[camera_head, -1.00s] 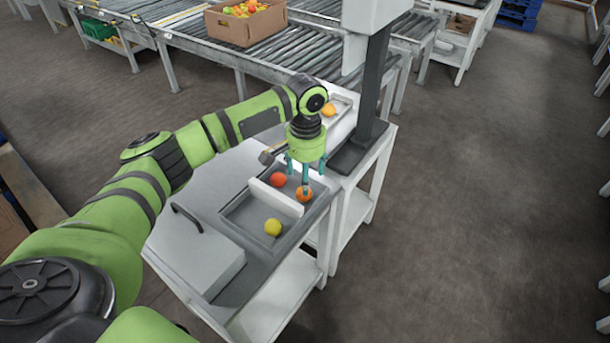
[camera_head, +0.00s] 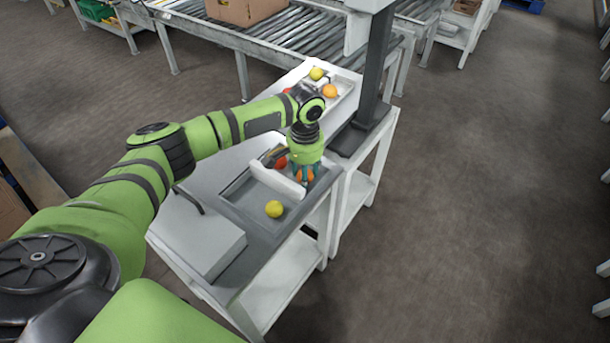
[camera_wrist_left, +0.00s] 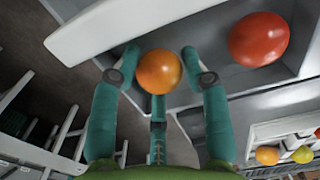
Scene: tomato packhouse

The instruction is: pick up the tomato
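An orange tomato (camera_wrist_left: 159,72) is among the three teal fingers of my left gripper (camera_wrist_left: 160,70) in the left wrist view; the fingertips look to be against its sides. In the head view my left gripper (camera_head: 306,177) points down over the right compartment of the grey tray (camera_head: 236,205), and its fingers mostly hide the orange tomato. A red tomato (camera_head: 281,162) is in the tray near it, larger in the left wrist view (camera_wrist_left: 258,38). A yellow tomato (camera_head: 274,209) lies in the near compartment. My right gripper is out of view.
A white divider (camera_head: 272,177) stands in the tray close to the gripper. Behind, a second tray holds a yellow-green tomato (camera_head: 316,73) and an orange one (camera_head: 330,91). A dark post (camera_head: 376,80) rises at right; a cardboard box (camera_head: 240,10) sits on the roller conveyor.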

